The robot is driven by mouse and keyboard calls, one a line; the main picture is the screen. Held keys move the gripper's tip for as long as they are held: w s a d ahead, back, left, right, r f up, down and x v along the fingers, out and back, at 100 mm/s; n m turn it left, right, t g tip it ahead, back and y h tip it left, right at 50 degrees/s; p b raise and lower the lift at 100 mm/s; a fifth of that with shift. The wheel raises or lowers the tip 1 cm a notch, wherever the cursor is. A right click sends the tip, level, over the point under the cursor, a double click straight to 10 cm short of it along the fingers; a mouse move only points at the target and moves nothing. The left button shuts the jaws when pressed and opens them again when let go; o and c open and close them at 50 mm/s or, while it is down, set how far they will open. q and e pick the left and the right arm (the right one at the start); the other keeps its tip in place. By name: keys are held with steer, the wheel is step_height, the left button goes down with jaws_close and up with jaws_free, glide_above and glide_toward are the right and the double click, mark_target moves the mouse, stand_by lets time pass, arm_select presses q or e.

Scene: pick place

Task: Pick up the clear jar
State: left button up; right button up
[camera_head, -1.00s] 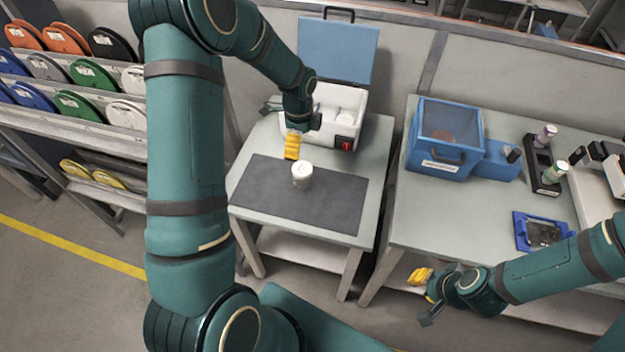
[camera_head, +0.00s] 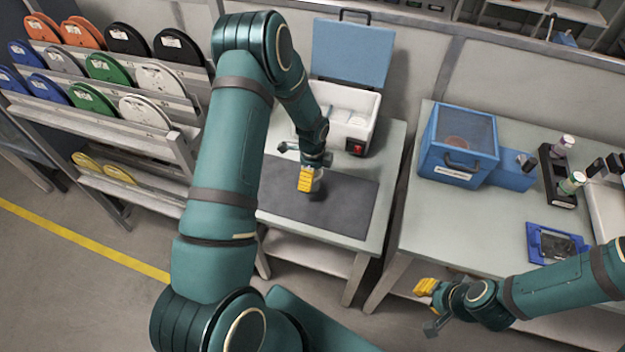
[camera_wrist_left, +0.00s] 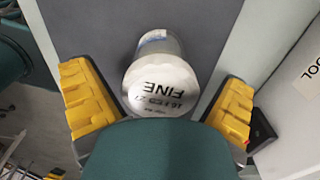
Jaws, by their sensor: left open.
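The clear jar (camera_wrist_left: 160,84) has a pale lid with the word FINE and stands on the dark grey mat (camera_head: 345,205). In the left wrist view it sits between the two yellow fingers of my left gripper (camera_wrist_left: 158,100), with a gap on each side. In the head view my left gripper (camera_head: 309,180) is over the jar and hides most of it; a sliver of the jar (camera_head: 317,184) shows beside the yellow finger. My left gripper is open. My right gripper (camera_head: 428,305) hangs in front of the right table, away from the jar; its opening is unclear.
A white case (camera_head: 362,138) with a raised blue lid (camera_head: 352,52) stands behind the mat. The right table holds a blue box (camera_head: 457,150), a black holder (camera_head: 556,178) and a blue tray (camera_head: 555,243). A rack of coloured discs (camera_head: 105,68) stands left. The mat's right side is clear.

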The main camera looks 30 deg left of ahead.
arm_select(q)
steer(key=shift+f, duration=0.2)
steer(key=c, duration=1.4)
steer(key=shift+c, duration=0.2)
steer(key=shift+r, duration=0.15)
